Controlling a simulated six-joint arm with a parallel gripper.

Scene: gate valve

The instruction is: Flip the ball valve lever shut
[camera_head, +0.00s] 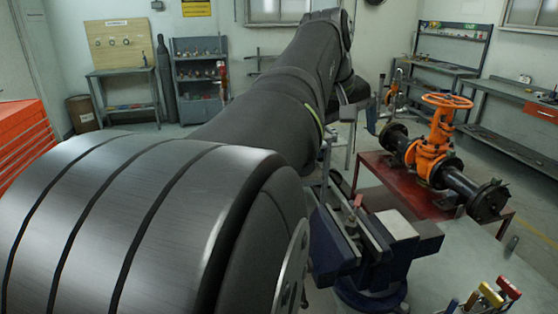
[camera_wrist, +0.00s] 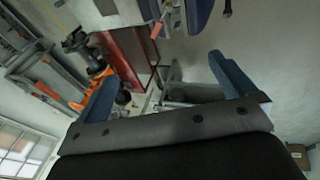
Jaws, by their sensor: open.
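A small red handle (camera_head: 357,201) stands up at the jaws of a blue bench vise (camera_head: 335,245); it looks like the ball valve lever, but it is too small to be sure. A red-tipped part (camera_wrist: 157,29), apparently the same, shows at the top of the wrist view. My gripper (camera_wrist: 168,85) is open, with its two blue fingers wide apart and nothing held between them. It is apart from the red handle. In the head view my arm reaches away past the vise, and the fingers cannot be made out.
An orange gate valve (camera_head: 432,150) with a handwheel and black pipe sits on a red stand (camera_head: 395,190) at right. Hand tools (camera_head: 490,297) with coloured handles stand at the front right. Workbenches (camera_head: 510,115) line the back right wall. Bare floor lies behind the stand.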

